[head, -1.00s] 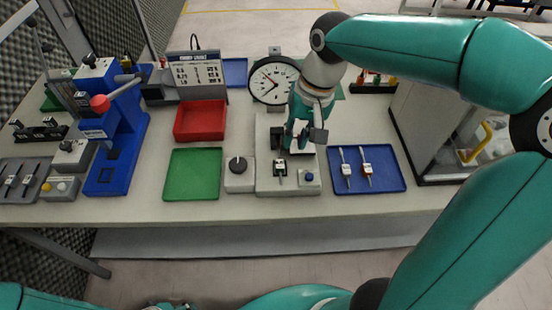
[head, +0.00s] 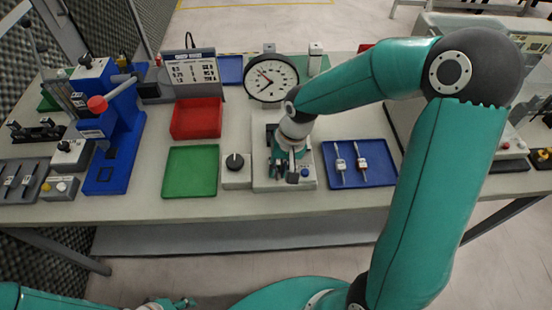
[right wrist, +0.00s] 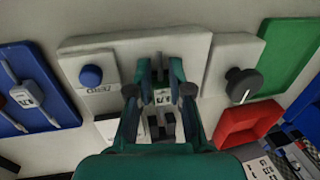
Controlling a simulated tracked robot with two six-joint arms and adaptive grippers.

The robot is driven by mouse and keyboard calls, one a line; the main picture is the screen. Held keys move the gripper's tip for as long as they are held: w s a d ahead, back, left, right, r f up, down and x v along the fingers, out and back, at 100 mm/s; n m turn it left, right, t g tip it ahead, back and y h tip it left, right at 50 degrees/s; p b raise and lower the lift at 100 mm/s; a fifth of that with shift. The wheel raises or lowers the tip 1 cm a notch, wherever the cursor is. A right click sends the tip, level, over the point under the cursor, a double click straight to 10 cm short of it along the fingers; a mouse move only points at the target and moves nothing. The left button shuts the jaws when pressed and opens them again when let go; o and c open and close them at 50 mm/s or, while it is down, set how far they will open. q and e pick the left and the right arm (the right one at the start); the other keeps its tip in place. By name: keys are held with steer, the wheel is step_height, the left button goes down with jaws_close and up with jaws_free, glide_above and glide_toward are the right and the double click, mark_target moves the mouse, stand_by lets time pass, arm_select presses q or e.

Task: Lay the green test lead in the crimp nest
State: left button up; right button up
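My right gripper (head: 284,174) is low over the pale fixture (head: 262,182) in front of the dial gauge. In the right wrist view its fingers (right wrist: 161,72) stand on either side of a lead with a white label (right wrist: 162,97), with a narrow gap showing each side. I cannot tell this lead's colour.
A blue tray (head: 382,180) holds two leads right of the fixture. A box with a black knob (head: 235,163), a green tray (head: 190,171) and a red bin (head: 196,119) lie between fixture and press. The dial gauge (head: 271,78) stands behind. A grey rack (head: 16,192) is far left.

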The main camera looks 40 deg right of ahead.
steer(key=shift+a+f, duration=0.1)
steer(key=shift+f, duration=0.5)
jaws_close()
steer(key=shift+r, duration=0.1)
